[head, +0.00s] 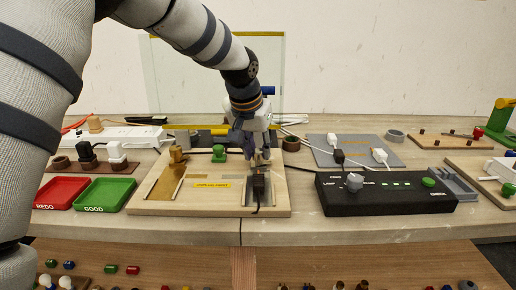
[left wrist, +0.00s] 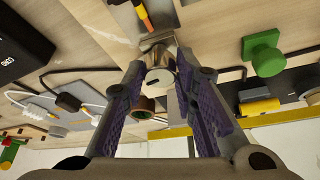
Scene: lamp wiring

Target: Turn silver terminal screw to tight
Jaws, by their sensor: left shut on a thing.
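The wooden wiring board (head: 212,205) lies on the bench in the middle of the head view. My left gripper (head: 258,163) reaches down over its right part. In the left wrist view the silver terminal screw (left wrist: 157,77), with a dark slot in its head, sits between the two fingers of my left gripper (left wrist: 160,62), which are shut on it. In the head view the fingers hide the screw. A black block with a cable (head: 258,187) stands just in front of the fingers. My right gripper is in neither view.
A green knob (head: 219,153) and a brass post (head: 176,155) stand on the board left of my gripper. A black control box (head: 385,198) is close on the right. Red (head: 60,193) and green (head: 105,195) trays lie left. A grey pad (head: 350,150) with plugs lies behind right.

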